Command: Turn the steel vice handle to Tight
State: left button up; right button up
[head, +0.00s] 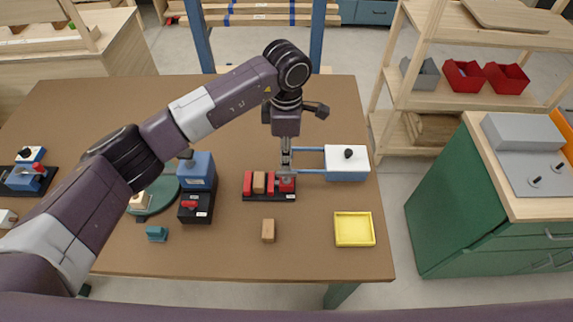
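A small vice (248,186) with red jaws stands on a dark base at the middle of the table. A wooden block (259,183) sits between its jaws. My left gripper (286,170) points down over the right end of the vice, at its right red part. The gripper's fingers look close together. The steel handle is not clearly visible, as the fingers cover that end. Whether they touch or hold it I cannot tell. The labels on the base are too small to read. My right gripper is not in view.
A white box with a black knob (347,154) and blue bars stands close right of my gripper. A blue unit (197,168) with a red handle stands left. A loose wooden block (268,230) and a yellow tray (354,229) lie in front. The table's front right is otherwise clear.

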aim_at(287, 172)
pick_arm(q)
notch_tip(287, 172, down, 5)
jog(key=shift+s+f+p, duration=0.1)
jog(key=shift+p, duration=0.65)
jog(key=shift+d+f, duration=0.1)
jog(key=shift+f, duration=0.5)
jog(key=shift+c, duration=0.2)
grip_shut()
